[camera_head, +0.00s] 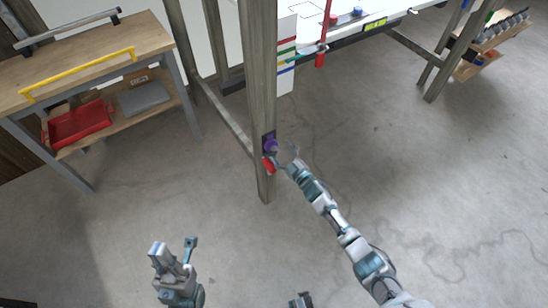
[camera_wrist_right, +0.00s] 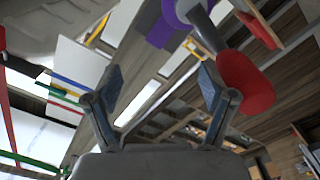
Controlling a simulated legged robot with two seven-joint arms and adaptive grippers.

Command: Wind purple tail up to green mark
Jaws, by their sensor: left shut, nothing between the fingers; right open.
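A purple winch (camera_head: 271,142) with a red crank knob (camera_head: 269,164) is mounted low on a wooden post (camera_head: 259,85). My right gripper (camera_head: 287,157) is open and empty, just right of the winch and knob. In the right wrist view, the purple part (camera_wrist_right: 172,20) and the red knob (camera_wrist_right: 245,83) are above and right of the open fingers (camera_wrist_right: 160,85). A white board behind the post carries colour bands, including a green mark (camera_head: 287,51). I cannot make out a purple tail. My left gripper (camera_head: 174,252) is shut and empty, low over the floor.
A red cord with a red weight (camera_head: 320,60) hangs right of the board, by the white roof panel (camera_head: 385,22). A wooden bench (camera_head: 75,65) with a yellow bar and a red tray (camera_head: 80,124) stands at left. The floor in front is clear.

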